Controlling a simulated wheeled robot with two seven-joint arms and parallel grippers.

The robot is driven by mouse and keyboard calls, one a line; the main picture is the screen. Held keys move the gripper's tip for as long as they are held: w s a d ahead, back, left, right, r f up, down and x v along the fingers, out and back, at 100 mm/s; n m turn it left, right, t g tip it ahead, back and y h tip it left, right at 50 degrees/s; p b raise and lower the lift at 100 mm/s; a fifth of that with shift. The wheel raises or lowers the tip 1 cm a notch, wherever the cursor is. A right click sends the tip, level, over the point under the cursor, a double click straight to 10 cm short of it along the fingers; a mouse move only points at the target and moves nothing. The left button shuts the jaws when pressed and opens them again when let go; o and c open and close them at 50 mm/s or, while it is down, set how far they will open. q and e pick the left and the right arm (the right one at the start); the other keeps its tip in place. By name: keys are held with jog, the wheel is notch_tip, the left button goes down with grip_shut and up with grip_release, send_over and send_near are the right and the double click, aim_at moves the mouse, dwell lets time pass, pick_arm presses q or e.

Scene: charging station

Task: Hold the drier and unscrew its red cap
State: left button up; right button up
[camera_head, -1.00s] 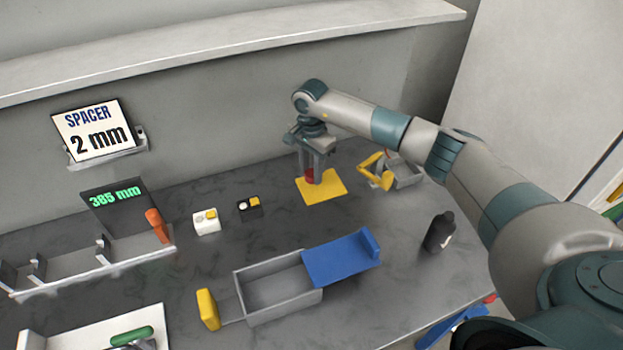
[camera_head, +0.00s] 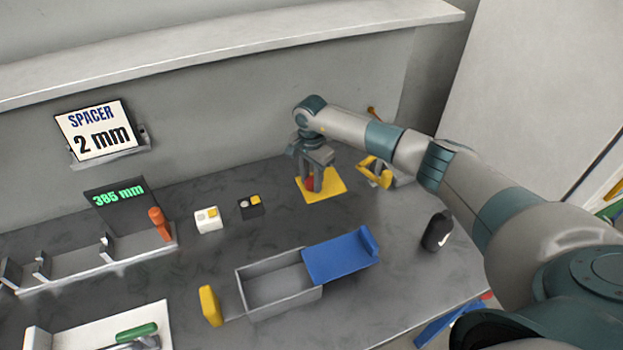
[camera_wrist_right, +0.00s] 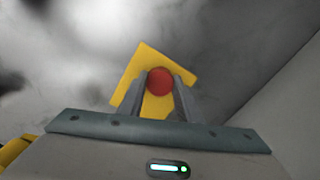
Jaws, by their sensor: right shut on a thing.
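My right gripper (camera_head: 313,181) points down over the yellow square plate (camera_head: 330,192) at the back of the bench. Its fingers are shut on a red round thing (camera_head: 309,183), which looks like the red cap. In the right wrist view the red cap (camera_wrist_right: 160,81) sits between the two fingertips (camera_wrist_right: 161,88), above the yellow plate (camera_wrist_right: 150,54). The drier's body below the cap is hidden, so I cannot tell how the cap sits on it. My left gripper is out of view.
A yellow-and-grey holder (camera_head: 376,172) stands right of the plate. A dark bottle (camera_head: 437,231) stands near the right edge. A grey box (camera_head: 277,287) with a blue lid (camera_head: 341,257) lies in front. A white block (camera_head: 207,220) and a black block (camera_head: 250,207) stand left, with clear bench between.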

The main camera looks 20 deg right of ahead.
aim_at(311, 182)
jog(key=o, duration=1.2)
jog(key=shift+r+p, duration=0.15)
jog(key=shift+p, duration=0.15)
jog(key=shift+r+b, duration=1.8)
jog(key=shift+r, duration=4.15)
jog(key=shift+s, duration=0.1)
